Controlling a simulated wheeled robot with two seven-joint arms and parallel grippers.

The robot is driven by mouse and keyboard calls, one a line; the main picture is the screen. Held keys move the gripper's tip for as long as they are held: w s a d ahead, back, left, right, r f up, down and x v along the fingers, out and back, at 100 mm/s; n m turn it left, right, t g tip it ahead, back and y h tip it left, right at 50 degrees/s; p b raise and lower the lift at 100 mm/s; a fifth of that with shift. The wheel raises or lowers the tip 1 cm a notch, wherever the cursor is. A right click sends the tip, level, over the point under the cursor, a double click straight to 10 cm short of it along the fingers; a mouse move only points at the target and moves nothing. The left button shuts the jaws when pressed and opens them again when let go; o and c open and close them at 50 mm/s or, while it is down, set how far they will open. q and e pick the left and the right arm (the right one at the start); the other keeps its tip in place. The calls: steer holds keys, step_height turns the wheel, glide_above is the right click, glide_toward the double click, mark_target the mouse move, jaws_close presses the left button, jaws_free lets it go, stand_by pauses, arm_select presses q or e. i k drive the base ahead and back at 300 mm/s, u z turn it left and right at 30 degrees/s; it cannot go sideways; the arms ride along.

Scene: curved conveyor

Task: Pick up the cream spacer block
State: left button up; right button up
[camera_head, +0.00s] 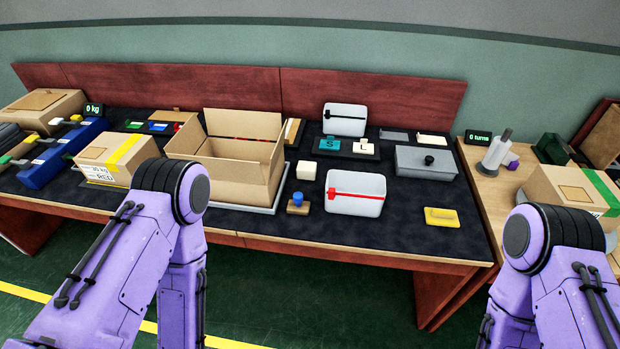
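A small cream block (306,170) shaped like a cube, likely the spacer block, sits on the dark table mat, just right of the open cardboard box (237,180). Nothing touches it from above. My two purple arms show only their upper parts and bent elbows, at the lower left and lower right. Both grippers are outside the picture, so neither fingers nor any hold can be seen.
A blue-knobbed stamp (298,204) and a white case with a red strap (355,193) stand near the block. A grey lidded box (426,162) and a yellow piece (441,217) lie to the right. A taped carton (116,158) stands left.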

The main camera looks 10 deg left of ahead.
mark_target(305, 169)
steer(key=k, duration=1.1)
steer(key=u, duration=0.65)
steer(key=i, duration=1.6)
steer(key=z, duration=0.65)
